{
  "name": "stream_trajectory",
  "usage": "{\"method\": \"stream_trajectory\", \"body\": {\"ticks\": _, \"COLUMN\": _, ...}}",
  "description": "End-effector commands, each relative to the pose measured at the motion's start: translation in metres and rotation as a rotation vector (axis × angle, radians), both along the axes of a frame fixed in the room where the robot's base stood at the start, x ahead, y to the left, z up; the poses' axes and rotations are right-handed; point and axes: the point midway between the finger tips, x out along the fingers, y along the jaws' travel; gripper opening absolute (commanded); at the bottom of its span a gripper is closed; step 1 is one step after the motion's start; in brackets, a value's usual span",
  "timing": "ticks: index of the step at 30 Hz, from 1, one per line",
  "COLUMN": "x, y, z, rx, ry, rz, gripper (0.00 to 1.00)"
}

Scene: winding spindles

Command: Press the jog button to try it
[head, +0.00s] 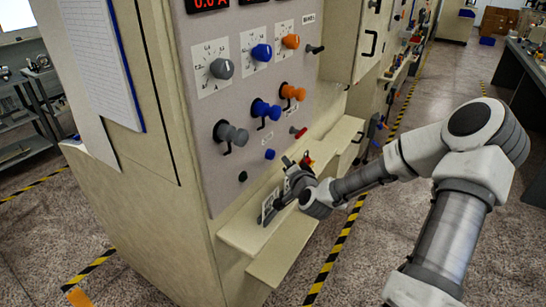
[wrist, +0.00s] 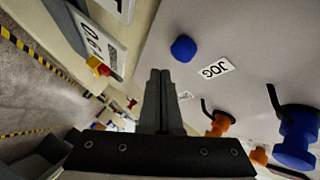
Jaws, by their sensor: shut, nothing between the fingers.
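The jog button (head: 269,154) is a small round blue button low on the grey machine panel. In the wrist view the blue jog button (wrist: 183,48) stands out from the panel beside a white label (wrist: 216,67) reading JOG. My gripper (head: 286,161) is low in front of the panel, near the button and to its right in the head view. In the wrist view my gripper (wrist: 160,72) has its dark fingers together and empty. The fingertips point toward the button's area, with a visible gap between them and the button in the picture.
Grey (head: 232,134), blue (head: 266,109) and orange (head: 293,91) levers sit above the button, with dials higher up. A dark button (head: 243,176) is lower left. A cream ledge (head: 240,236) juts out below. A yellow-and-red switch (wrist: 98,66) shows in the wrist view.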

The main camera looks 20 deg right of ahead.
Motion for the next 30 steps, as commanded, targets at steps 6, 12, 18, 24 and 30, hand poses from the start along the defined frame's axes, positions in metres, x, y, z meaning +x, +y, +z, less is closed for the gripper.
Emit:
{"method": "stream_trajectory", "body": {"ticks": 6, "x": 0.0108, "y": 0.0089, "z": -0.0006, "rx": -0.001, "ry": 0.001, "rz": 0.001, "gripper": 0.0}}
{"method": "stream_trajectory", "body": {"ticks": 12, "x": 0.0121, "y": 0.0098, "z": -0.0002, "rx": 0.0, "ry": 0.001, "rz": 0.001, "gripper": 0.0}}
{"method": "stream_trajectory", "body": {"ticks": 18, "x": 0.0119, "y": 0.0098, "z": -0.0001, "rx": -0.001, "ry": 0.001, "rz": 0.001, "gripper": 0.0}}
{"method": "stream_trajectory", "body": {"ticks": 24, "x": 0.0118, "y": 0.0098, "z": -0.0002, "rx": 0.0, "ry": 0.001, "rz": 0.001, "gripper": 0.0}}
{"method": "stream_trajectory", "body": {"ticks": 30, "x": 0.0118, "y": 0.0098, "z": -0.0002, "rx": 0.0, "ry": 0.001, "rz": 0.001, "gripper": 0.0}}
